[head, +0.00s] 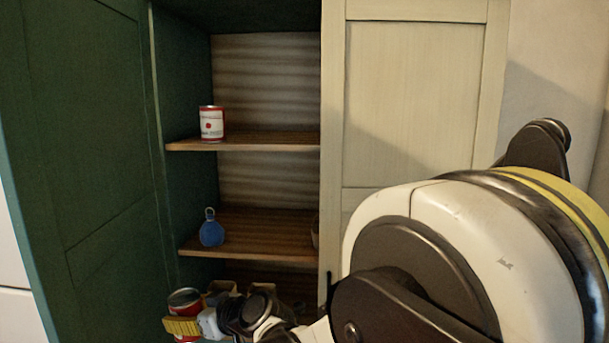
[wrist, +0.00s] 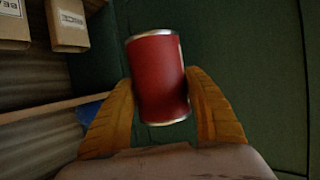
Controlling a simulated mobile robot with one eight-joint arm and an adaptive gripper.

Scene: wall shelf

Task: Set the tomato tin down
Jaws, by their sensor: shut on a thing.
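A red tin (head: 185,297) with metal rims is held in my gripper (head: 183,327) at the lower left of the head view, in front of the cupboard's lower part. In the wrist view the red tin (wrist: 159,80) sits between the two yellow fingers of my gripper (wrist: 162,108), tilted slightly in the picture. The fingers are shut on its sides. No label text on it can be read, so I cannot confirm that it is the tomato tin. The surface below it is hidden in the head view.
A white and red tin (head: 211,124) stands on the upper shelf (head: 270,141). A blue round object (head: 211,230) is on the middle shelf (head: 262,247). Cardboard boxes (wrist: 70,26) stand lower down. The green door (head: 85,150) is close on the left. The upper shelf's right part is clear.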

